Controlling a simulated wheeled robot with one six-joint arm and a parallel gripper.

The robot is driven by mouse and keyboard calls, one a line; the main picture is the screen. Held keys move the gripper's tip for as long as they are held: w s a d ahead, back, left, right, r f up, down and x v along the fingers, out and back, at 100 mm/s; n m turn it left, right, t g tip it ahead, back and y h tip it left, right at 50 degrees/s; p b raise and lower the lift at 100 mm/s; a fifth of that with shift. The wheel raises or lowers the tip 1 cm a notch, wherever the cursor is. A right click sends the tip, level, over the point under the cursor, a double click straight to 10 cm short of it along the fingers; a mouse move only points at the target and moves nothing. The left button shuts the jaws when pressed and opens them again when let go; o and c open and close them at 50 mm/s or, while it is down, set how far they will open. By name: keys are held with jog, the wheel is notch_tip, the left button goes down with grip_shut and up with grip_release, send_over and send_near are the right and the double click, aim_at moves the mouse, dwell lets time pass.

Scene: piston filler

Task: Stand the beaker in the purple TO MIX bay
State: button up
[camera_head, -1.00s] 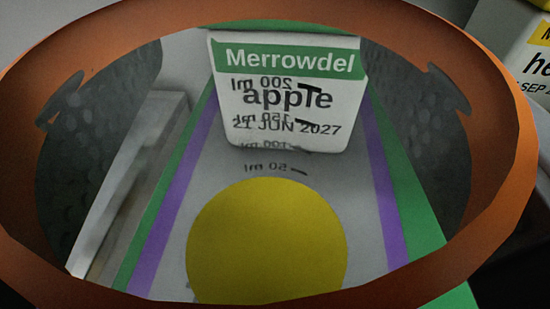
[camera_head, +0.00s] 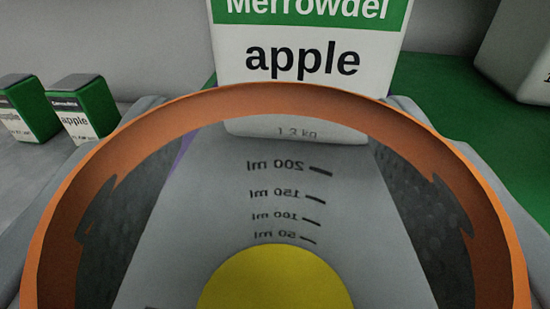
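The beaker (camera_head: 290,92) is clear with an orange rim, and I look down into it from behind. Its volume marks, 50 to 200 ml, read mirrored on the far wall. A yellow disc (camera_head: 275,285) shows at its bottom; I cannot tell whether it is contents or base. My gripper (camera_head: 275,205) is shut on the beaker, with dark dimpled pads against its left and right sides. A thin purple strip (camera_head: 183,152) shows through the beaker's left side. No TO MIX lettering is visible, and the surface under the beaker is mostly hidden.
A white and green Merrowdel apple package (camera_head: 312,50) stands just beyond the beaker. Two small green boxes, one (camera_head: 83,107) nearer the beaker and one (camera_head: 28,108) farther left, stand on a grey surface. A pale container (camera_head: 515,50) is at upper right, beside open green surface (camera_head: 465,120).

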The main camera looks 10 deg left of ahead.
jog(key=o, duration=1)
jog(key=shift+f, duration=0.1)
jog(key=shift+s, duration=0.15)
jog(key=v, duration=1.1)
jog(key=shift+s+d, duration=0.1)
jog(key=shift+s, duration=0.2)
